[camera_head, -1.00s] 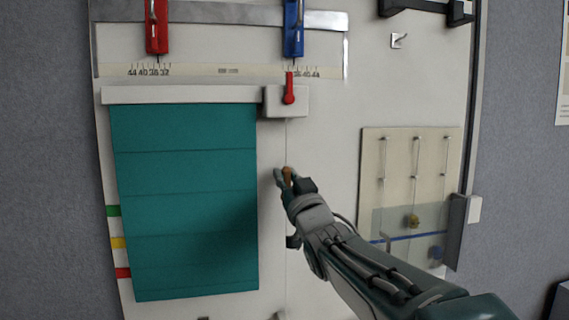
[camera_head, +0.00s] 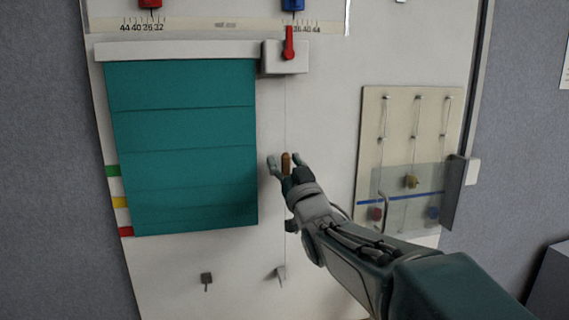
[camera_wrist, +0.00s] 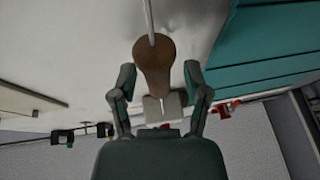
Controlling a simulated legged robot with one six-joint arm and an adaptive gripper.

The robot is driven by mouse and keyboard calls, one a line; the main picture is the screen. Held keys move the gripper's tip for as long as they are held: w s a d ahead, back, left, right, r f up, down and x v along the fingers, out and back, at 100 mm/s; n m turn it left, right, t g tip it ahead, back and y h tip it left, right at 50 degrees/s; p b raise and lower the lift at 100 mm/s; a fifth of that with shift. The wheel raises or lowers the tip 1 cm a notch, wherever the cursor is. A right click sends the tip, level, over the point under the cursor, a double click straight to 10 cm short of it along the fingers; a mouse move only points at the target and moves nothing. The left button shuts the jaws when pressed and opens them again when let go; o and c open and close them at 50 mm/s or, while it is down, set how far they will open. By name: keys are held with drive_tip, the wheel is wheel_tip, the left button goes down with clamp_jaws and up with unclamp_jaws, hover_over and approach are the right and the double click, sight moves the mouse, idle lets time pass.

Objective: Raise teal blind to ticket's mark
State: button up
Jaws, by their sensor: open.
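The teal blind (camera_head: 180,140) hangs from a white headrail (camera_head: 180,50). Its lower edge sits level with or just below the red mark (camera_head: 126,231); the yellow mark (camera_head: 120,202) and green mark (camera_head: 113,170) are above. A thin cord (camera_head: 285,110) runs down from a white box (camera_head: 285,58) with a red lever (camera_head: 289,43). My gripper (camera_head: 286,160) is open, its fingers on both sides of the brown cord pull (camera_head: 287,162). In the wrist view the pull (camera_wrist: 154,65) stands between the fingers, with gaps visible. I cannot make out a ticket.
A small cleat (camera_head: 281,273) and a dark hook (camera_head: 207,280) are below the blind. A beige panel (camera_head: 375,150) with several rods and a clear cover (camera_head: 400,190) stands to the right of my arm. The board between blind and panel is mostly clear.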

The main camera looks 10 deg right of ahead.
drive_tip(key=shift+s, duration=0.1)
drive_tip(key=v, duration=1.2)
drive_tip(key=shift+f, duration=0.15)
drive_tip(key=s+d+f+m+g+h, duration=0.15)
drive_tip(key=s+f+g+h, duration=0.35)
drive_tip(key=f+g, duration=0.55)
drive_tip(key=s+a+f+g+y, duration=0.1)
drive_tip(key=s+a+f+g, duration=0.2)
drive_tip(key=s, duration=1.1)
wheel_tip(320, 180, down, 6)
drive_tip(key=g, duration=0.3)
drive_tip(key=shift+f+y, duration=0.25)
drive_tip(key=shift+y, duration=0.15)
drive_tip(key=shift+s+a, duration=0.1)
drive_tip(key=shift+a, duration=0.05)
